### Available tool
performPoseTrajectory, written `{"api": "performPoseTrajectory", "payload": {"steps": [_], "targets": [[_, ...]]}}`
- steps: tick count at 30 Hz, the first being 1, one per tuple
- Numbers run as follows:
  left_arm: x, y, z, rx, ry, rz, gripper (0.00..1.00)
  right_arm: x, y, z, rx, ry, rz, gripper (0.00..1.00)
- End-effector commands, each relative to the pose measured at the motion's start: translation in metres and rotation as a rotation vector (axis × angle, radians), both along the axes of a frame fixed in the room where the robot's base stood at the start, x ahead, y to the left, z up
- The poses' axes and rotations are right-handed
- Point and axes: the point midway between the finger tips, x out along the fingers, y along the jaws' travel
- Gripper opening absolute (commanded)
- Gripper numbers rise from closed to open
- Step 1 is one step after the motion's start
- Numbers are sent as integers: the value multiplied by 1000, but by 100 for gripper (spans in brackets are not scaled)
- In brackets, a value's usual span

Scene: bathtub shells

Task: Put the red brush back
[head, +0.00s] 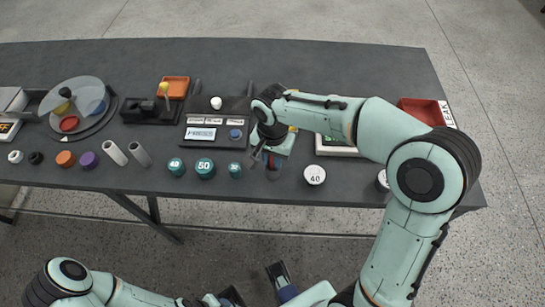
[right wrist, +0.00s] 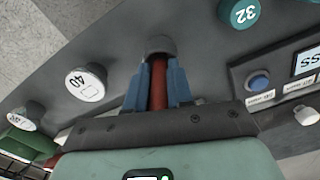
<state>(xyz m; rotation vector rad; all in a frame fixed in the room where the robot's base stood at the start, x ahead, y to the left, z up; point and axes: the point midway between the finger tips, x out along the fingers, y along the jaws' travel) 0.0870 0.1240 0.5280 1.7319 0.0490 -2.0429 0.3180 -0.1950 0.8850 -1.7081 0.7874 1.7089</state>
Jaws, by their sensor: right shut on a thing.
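The red brush (right wrist: 158,82) shows in the right wrist view as a red shaft between the two blue fingers of my right gripper (right wrist: 158,90). The gripper is shut on it. The far end of the shaft meets a dark grey round piece (right wrist: 160,45); I cannot tell whether that is a holder or part of the brush. In the head view my right gripper (head: 271,161) is low over the front part of the table, between the teal 32 weight and the white 40 weight.
Left of the gripper stand teal weights (head: 205,168) and a panel with a display (head: 201,134). A white 40 weight (head: 314,175) is close on the right. A red tray (head: 425,111) is at the right end. The back of the table (head: 300,60) is clear.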

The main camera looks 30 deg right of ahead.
Motion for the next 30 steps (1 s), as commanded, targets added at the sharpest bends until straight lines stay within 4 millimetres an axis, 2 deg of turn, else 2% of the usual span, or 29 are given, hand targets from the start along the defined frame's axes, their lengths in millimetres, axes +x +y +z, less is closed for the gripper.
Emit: {"api": "performPoseTrajectory", "payload": {"steps": [10,11,12,13,23,26,30], "targets": [[1,0,-2,1,-4,1,43,0,0,-4,0,0,0,0],[1,0,-2,1,-4,1,43,0,0,-3,0,0,0,31],[1,0,-2,1,-4,1,43,0,0,-3,0,0,0,44],[1,0,-1,1,-4,1,43,0,0,-3,0,0,0,47],[1,0,1,0,-2,1,43,0,0,1,0,-1,0,47],[0,0,2,0,1,0,43,1,0,12,1,-4,-1,47],[-1,0,6,0,6,-1,43,1,0,39,2,-7,0,47]]}}
